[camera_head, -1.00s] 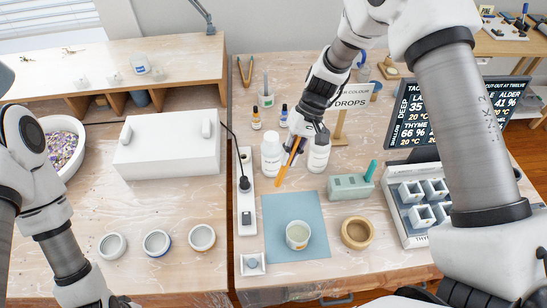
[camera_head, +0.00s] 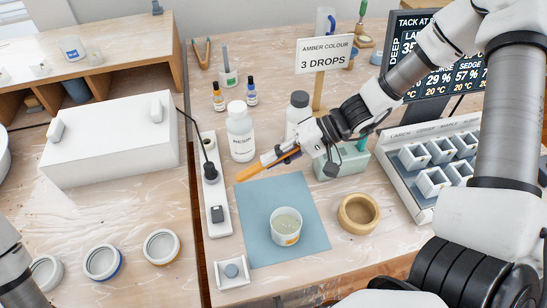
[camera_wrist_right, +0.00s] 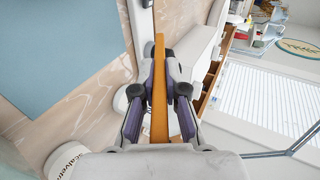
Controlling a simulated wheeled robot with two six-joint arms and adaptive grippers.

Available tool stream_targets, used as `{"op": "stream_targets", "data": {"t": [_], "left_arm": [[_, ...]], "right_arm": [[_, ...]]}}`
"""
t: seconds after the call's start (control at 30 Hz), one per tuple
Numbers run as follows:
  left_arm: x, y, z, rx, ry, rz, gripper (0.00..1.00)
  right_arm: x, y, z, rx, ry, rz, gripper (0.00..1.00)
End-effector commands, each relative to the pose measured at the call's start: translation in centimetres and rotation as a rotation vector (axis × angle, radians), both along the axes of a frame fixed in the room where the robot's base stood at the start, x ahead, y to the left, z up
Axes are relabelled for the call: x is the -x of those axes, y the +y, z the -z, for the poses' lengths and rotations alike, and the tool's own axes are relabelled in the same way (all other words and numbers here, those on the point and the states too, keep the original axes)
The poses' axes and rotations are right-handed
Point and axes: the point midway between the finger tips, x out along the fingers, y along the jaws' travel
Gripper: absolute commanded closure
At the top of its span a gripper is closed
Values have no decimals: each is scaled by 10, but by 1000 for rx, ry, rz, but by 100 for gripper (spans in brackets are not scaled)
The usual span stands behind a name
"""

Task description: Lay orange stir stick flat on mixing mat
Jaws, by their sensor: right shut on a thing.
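The orange stir stick (camera_head: 252,170) is held in my right gripper (camera_head: 283,156), which is shut on it. It also shows between the fingers in the right wrist view (camera_wrist_right: 159,75). The stick points left, close to level, and appears to be above the back edge of the blue mixing mat (camera_head: 256,212). The mat also shows in the right wrist view (camera_wrist_right: 55,45). A clear cup (camera_head: 286,229) with an orange mark stands on the mat's front part. My left gripper is out of view; only part of that arm shows at lower left.
A white bottle (camera_head: 240,135) and a dark-capped bottle (camera_head: 298,112) stand behind the stick. A power strip (camera_head: 215,190) lies left of the mat, a wooden ring (camera_head: 359,213) right of it. A small white dish (camera_head: 231,273) is in front. The mat's left part is clear.

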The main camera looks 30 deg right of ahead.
Motion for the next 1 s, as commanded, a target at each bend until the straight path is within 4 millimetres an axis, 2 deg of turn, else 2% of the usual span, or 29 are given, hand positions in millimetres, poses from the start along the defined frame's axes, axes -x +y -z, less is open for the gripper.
{"op": "stream_targets", "data": {"t": [0.03, 0.3, 0.4, 0.57, 0.87, 0.9, 0.93, 0.97, 1.0], "left_arm": [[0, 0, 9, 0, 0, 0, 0], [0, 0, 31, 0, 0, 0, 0], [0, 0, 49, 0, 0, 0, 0], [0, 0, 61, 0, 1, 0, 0], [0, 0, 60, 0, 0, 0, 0], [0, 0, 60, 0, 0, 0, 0], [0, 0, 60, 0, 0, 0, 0], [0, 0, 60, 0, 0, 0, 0], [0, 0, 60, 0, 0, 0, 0]], "right_arm": [[0, 0, 12, 0, 2, 1, 100], [0, 0, 51, 1, 3, 0, 100], [-1, 0, 65, 0, 0, 0, 100], [-1, 0, 75, 0, 0, 0, 100], [-1, 0, 73, 1, 1, 1, 100], [-1, 0, 73, 1, 1, 1, 74], [-1, 0, 73, 1, 1, 1, 64], [-1, 0, 73, 1, 1, 1, 59], [-1, 0, 73, 1, 2, 0, 59]]}}
